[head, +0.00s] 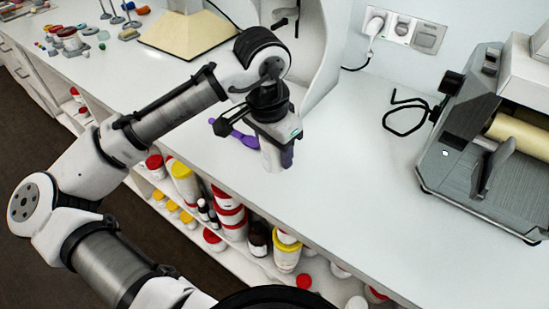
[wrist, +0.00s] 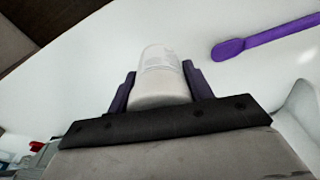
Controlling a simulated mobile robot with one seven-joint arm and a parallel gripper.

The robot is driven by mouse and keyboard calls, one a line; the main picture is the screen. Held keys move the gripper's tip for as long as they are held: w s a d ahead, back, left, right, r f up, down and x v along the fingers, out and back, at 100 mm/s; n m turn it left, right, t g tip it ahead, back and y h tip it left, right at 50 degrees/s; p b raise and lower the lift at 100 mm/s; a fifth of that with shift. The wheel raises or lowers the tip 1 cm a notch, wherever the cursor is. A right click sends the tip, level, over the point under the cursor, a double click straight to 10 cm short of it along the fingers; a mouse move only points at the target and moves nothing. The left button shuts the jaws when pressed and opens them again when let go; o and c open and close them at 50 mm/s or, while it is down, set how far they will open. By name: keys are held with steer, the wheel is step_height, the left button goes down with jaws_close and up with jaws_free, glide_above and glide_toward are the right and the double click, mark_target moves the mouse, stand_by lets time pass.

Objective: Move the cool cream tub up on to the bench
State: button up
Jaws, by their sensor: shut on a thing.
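The cream tub is a small white cylinder, with faint print on its side in the wrist view (wrist: 160,72). My gripper (wrist: 161,82) is shut on it, one dark purple finger on each side. In the head view my gripper (head: 277,155) points down over the front part of the white bench (head: 340,185). The tub shows there as a white shape (head: 269,156) between the fingers, partly hidden by the gripper. It is at or just above the bench top; I cannot tell whether it touches.
A purple spatula (head: 240,136) lies on the bench beside my gripper. Shelves below the bench hold several tubs and bottles. Bench top between gripper and machine is clear.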

mark_target(274, 162)
steer(key=shift+f, duration=1.85)
steer(key=shift+f, duration=0.2)
steer(key=o, duration=1)
steer(key=shift+r, duration=0.1)
steer(key=r, duration=0.8)
steer(key=s+a+r, duration=0.1)
steer(key=r, duration=0.3)
steer(key=shift+r, duration=0.1)
